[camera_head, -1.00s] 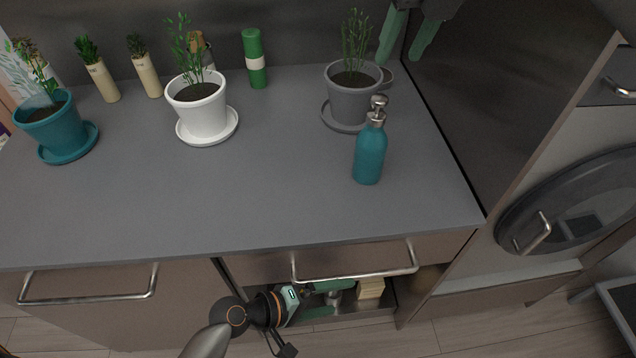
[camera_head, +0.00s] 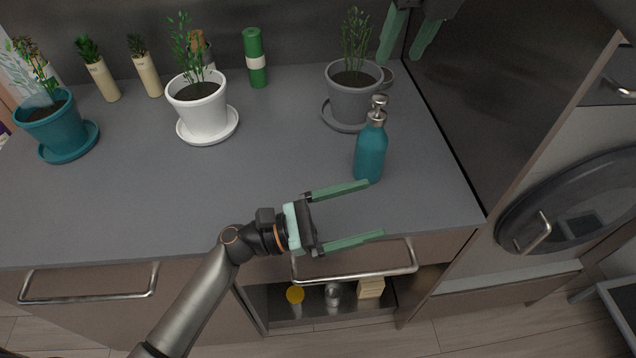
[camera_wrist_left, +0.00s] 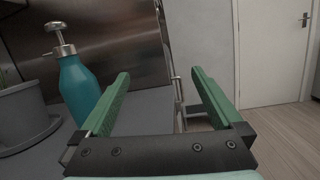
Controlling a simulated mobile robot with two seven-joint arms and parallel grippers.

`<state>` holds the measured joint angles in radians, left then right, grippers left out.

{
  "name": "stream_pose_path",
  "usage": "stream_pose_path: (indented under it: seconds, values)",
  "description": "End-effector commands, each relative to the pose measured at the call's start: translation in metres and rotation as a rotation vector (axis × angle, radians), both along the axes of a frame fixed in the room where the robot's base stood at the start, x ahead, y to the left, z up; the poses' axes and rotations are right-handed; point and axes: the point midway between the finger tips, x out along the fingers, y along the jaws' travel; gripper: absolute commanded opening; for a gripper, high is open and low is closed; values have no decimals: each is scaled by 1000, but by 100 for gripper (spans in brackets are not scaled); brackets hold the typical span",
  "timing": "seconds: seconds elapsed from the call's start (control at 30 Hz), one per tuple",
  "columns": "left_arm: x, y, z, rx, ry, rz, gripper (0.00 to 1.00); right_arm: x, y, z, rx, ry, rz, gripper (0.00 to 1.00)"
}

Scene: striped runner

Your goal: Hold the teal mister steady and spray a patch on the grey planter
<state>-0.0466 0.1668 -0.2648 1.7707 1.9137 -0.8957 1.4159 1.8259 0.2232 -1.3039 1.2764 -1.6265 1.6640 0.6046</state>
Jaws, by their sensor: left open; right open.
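The teal mister (camera_head: 371,154), a bottle with a silver pump top, stands upright on the grey counter. It also shows in the left wrist view (camera_wrist_left: 79,88), to the left of the fingers. The grey planter (camera_head: 352,101) stands on a saucer just behind the mister and holds a green plant; part of it shows in the left wrist view (camera_wrist_left: 22,112). My left gripper (camera_head: 376,211) is open and empty in front of the mister, near the counter's front edge. My right gripper (camera_head: 408,36) is open and empty at the top, right of the grey planter's plant.
A white planter (camera_head: 198,113) and a teal planter (camera_head: 55,131) stand to the left. A green cylinder (camera_head: 256,66) stands at the back. An open shelf with a yellow item (camera_head: 295,294) lies below the counter (camera_head: 250,190). The counter's middle is clear.

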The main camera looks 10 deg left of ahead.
Motion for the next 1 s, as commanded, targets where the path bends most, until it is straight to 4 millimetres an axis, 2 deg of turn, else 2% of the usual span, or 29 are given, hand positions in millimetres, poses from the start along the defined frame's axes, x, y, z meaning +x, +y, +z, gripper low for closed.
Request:
stream_pose_path:
  seconds: [0.1,0.2,0.3,0.43,0.57,1.0]
  values:
    - [29,26,-21,68,100,137,100,0,0,0,0,0,0,50]
    - [49,49,-33,101,161,248,100,0,0,0,0,0,0,50]
    - [62,68,-39,114,198,331,100,0,0,0,0,0,0,50]
    - [72,80,-42,119,218,386,100,0,0,0,0,0,0,50]
    - [80,76,-42,116,223,397,100,0,0,0,0,0,0,50]
    - [137,18,-42,117,221,394,100,0,0,0,0,0,0,50]
